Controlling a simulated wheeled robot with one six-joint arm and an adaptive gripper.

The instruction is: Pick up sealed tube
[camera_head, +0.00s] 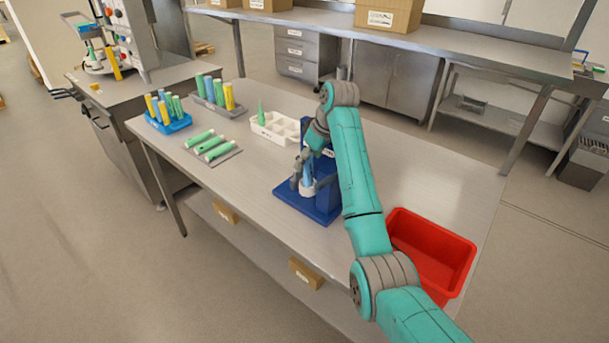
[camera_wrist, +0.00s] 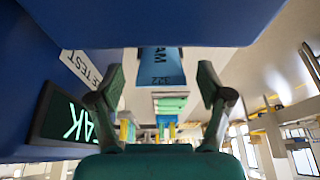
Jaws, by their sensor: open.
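The sealed tube is light blue (camera_head: 307,173) and stands upright in the dark blue tester (camera_head: 325,217) near the middle of the table. In the wrist view, the tube (camera_wrist: 162,67) shows printed lettering and fills the middle of the gap between the fingers. My gripper (camera_head: 303,178) is at the tester, beside the tube. In the wrist view the fingers (camera_wrist: 161,84) stand apart, one on each side of the tube, with clear gaps. I cannot tell how far the fingertips reach along it. The arm partly hides the tester.
A red bin (camera_head: 432,250) is at the table's right. A white divided tray (camera_head: 274,128) with one green tube stands behind the tester. Green tubes lie on a grey tray (camera_head: 213,158); a blue rack (camera_head: 168,124) and another rack of tubes (camera_head: 216,106) stand left. The front-left tabletop is clear.

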